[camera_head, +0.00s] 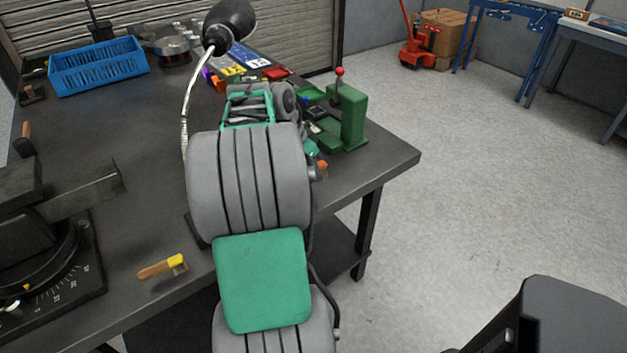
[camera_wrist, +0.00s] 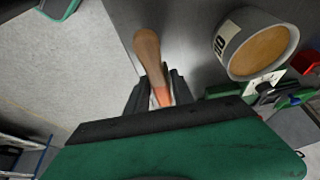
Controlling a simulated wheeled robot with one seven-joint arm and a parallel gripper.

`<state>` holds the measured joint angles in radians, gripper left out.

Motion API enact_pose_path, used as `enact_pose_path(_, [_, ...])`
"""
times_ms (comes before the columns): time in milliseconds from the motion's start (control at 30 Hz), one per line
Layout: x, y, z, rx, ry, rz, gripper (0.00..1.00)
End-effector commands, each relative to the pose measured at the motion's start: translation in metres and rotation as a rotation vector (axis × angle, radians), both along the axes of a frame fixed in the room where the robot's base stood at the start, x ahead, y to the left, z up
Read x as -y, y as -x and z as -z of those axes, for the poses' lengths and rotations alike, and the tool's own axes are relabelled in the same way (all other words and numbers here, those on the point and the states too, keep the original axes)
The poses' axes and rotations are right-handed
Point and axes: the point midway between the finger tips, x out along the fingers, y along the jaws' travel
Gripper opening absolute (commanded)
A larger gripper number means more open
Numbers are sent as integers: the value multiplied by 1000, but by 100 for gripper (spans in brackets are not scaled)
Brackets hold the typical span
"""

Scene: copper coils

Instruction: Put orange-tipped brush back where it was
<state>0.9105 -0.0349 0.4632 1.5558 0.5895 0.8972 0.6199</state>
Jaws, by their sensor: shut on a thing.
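The orange-tipped brush (camera_wrist: 148,55) shows in the wrist view, with a wooden handle pointing up and away and an orange part (camera_wrist: 162,96) low between the fingers. My gripper (camera_wrist: 158,98) is shut on it near the orange part. The brush's far end is hidden by my gripper's body. In the head view my own arm hides the gripper and most of what is around it. Another brush (camera_head: 163,267), with a wooden handle and yellow tip, lies on the dark bench (camera_head: 135,215) near its front edge.
A grey cylinder (camera_wrist: 240,45) with a brown face stands right of the held brush in the wrist view. A green lever press (camera_head: 353,115) stands near the bench's right corner. A blue crate (camera_head: 98,75), a lamp (camera_head: 228,25) and a dark machine (camera_head: 30,225) also occupy the bench.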

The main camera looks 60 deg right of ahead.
Motion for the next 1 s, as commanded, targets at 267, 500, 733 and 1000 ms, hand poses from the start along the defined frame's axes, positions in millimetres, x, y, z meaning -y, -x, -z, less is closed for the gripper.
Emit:
enact_pose_path(267, [25,-5,32,0,0,0,0])
enact_pose_path(500, [24,-5,58,3,4,-1,0])
enact_pose_path(733, [23,-5,62,2,2,-1,0])
enact_pose_path(1000, [23,-5,61,1,2,-1,47])
